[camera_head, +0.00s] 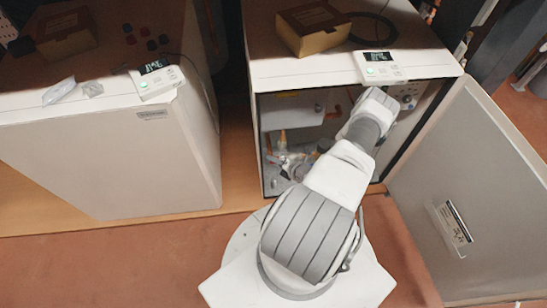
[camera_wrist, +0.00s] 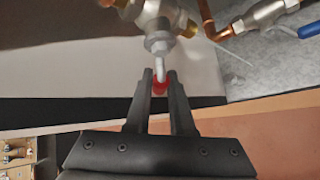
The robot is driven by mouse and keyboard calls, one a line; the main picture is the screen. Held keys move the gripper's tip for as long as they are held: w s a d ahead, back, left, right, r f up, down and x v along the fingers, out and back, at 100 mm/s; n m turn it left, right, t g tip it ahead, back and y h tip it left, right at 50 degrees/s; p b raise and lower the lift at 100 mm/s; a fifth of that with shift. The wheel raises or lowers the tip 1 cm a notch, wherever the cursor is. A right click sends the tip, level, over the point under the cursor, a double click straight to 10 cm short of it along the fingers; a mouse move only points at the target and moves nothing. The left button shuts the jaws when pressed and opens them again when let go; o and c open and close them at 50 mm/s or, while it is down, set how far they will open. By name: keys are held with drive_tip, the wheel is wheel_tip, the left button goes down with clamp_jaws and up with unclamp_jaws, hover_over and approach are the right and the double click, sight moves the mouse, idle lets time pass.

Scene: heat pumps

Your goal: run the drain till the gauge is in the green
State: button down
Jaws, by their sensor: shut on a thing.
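In the wrist view my gripper (camera_wrist: 160,82) is shut on a red-tipped lever (camera_wrist: 160,68), whose pale stem hangs from a brass and steel valve (camera_wrist: 158,22). The red end sits between my fingertips. In the head view my arm reaches into the open cabinet (camera_head: 262,135) on the right, and my fingers are hidden behind the arm. Metal valves and pipes (camera_head: 285,162) show low inside it. A panel (camera_head: 408,98) with small round parts is at the cabinet's inner right; I cannot tell whether one is the gauge. No gauge reading is legible.
The cabinet's door (camera_head: 470,170) stands open to the right. A closed cabinet (camera_head: 110,150) stands at left. A cardboard box (camera_head: 315,27) and a white controller (camera_head: 378,68) lie on the open cabinet. In the wrist view a blue handle (camera_wrist: 309,29) and copper pipe (camera_wrist: 207,14) are near the valve.

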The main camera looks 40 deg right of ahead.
drive_tip(key=shift+d+f, duration=0.1)
drive_tip(key=shift+d, duration=0.05)
idle(0.4)
drive_tip(key=c, duration=0.8)
unclamp_jaws()
drive_tip(key=shift+s, duration=0.15)
drive_tip(key=a+p+v, duration=0.1)
drive_tip(key=p+v, duration=0.3)
drive_tip(key=v, duration=1.3)
drive_tip(key=shift+d+r, duration=0.25)
drive_tip(key=shift+d, duration=0.05)
